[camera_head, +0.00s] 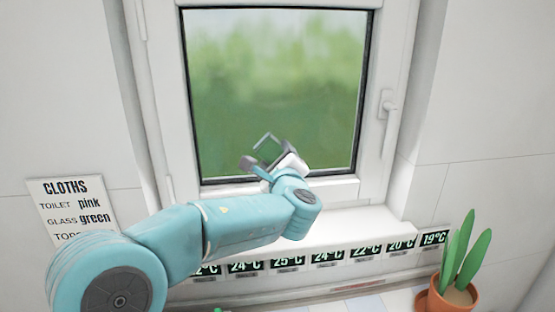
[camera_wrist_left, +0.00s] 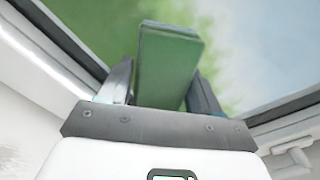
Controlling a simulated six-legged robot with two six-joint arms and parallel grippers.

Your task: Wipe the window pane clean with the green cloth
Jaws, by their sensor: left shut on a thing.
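The window pane (camera_head: 275,80) fills the upper middle of the head view in a white frame with a dark seal. Green blur shows through it. My left gripper (camera_head: 267,150) is in front of the lower middle of the pane. It is shut on the green cloth (camera_wrist_left: 168,65), which shows as a flat green block between the fingers in the left wrist view. In the head view the cloth (camera_head: 268,151) is small and mostly hidden by the gripper. I cannot tell whether it touches the glass. My right gripper is not in view.
A window handle (camera_head: 387,104) sticks out on the right of the frame. A white sill (camera_head: 350,222) runs below, with a row of temperature labels (camera_head: 326,257) under it. A potted plant (camera_head: 460,285) stands at lower right. A cloths sign (camera_head: 72,208) is on the left wall.

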